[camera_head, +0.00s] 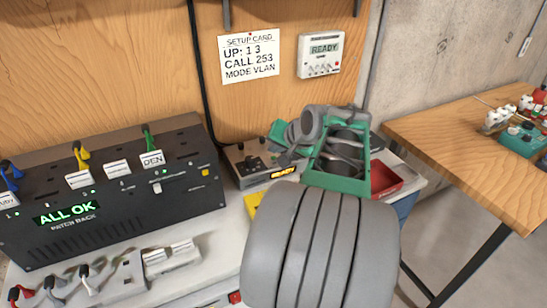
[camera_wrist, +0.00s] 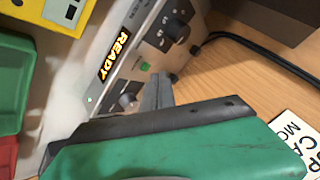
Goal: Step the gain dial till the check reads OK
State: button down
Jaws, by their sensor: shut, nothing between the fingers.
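A grey control box (camera_head: 250,165) with dark knobs stands on the bench against the wooden panel. Its small amber display (camera_head: 283,172) reads READY, also clear in the wrist view (camera_wrist: 115,55). The labels are too small to tell which is the gain dial. My gripper (camera_wrist: 158,88) is shut and empty, its grey fingertips over the panel near the lower knob and a green square (camera_wrist: 145,66). I cannot tell whether they touch.
A black patch box (camera_head: 110,190) reading ALL OK stands at left with coloured plugs. A setup card (camera_head: 249,58) and a white meter (camera_head: 321,54) reading READY hang on the wall. A red tray (camera_head: 385,180) lies right of my arm. A black cable runs behind the box.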

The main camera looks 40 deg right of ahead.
jog(key=shift+f, duration=0.1)
dwell(0.3)
jog(key=shift+f, duration=0.35)
jog(key=shift+f+b, duration=0.4)
jog(key=shift+b, duration=0.15)
dwell(0.6)
jog(key=shift+r+p, duration=0.65)
jog(key=shift+r, duration=0.15)
notch_tip(320, 180, up, 5)
jog(key=p, duration=0.4)
dwell(0.5)
